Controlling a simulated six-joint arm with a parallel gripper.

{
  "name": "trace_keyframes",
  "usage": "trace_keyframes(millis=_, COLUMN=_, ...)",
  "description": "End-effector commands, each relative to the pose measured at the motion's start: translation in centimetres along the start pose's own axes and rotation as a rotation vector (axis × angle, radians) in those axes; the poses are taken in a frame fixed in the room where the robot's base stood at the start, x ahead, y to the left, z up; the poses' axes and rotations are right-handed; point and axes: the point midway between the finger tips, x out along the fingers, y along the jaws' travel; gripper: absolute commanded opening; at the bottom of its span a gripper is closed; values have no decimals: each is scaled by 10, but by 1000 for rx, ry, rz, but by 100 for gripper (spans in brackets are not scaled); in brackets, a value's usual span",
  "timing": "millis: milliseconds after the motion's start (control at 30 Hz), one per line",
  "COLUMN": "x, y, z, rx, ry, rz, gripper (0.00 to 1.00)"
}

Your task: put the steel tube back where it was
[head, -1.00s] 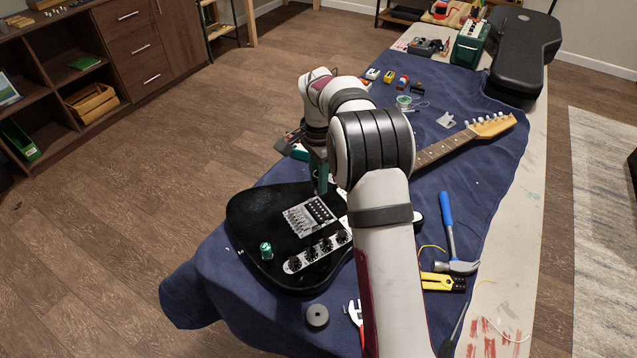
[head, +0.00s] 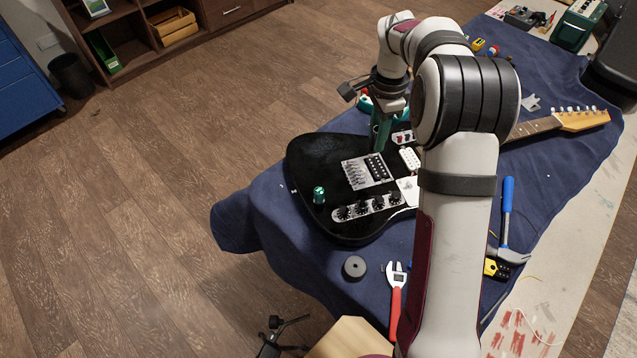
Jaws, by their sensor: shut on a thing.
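My gripper (head: 380,138) points down over the black guitar body (head: 330,158), just beyond the bridge (head: 368,171). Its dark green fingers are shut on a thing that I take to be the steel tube. The fingers and arm hide most of that thing, so its shape and tilt cannot be made out. I cannot tell whether it touches the guitar. No other steel tube can be made out on the cloth.
The guitar lies on a blue cloth (head: 262,205). A green cylinder (head: 319,195) stands on its body. A grey ring (head: 354,268), red-handled wrench (head: 396,300) and blue-handled hammer (head: 507,210) lie nearer. A wooden piece (head: 350,340) shows at the bottom. My arm hides part of the table.

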Motion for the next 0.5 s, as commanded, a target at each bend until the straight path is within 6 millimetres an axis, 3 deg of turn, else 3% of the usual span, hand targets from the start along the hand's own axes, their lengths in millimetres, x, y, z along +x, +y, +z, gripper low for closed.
trace_keyframes(millis=100, x=-13, y=9, z=22, rx=33, ry=0, rz=-1, gripper=0)
trace_keyframes(millis=167, x=-9, y=7, z=33, rx=41, ry=0, rz=1, gripper=0)
trace_keyframes(millis=400, x=36, y=-34, z=94, rx=40, ry=0, rz=2, gripper=0)
trace_keyframes(millis=500, x=48, y=-45, z=111, rx=43, ry=0, rz=1, gripper=0)
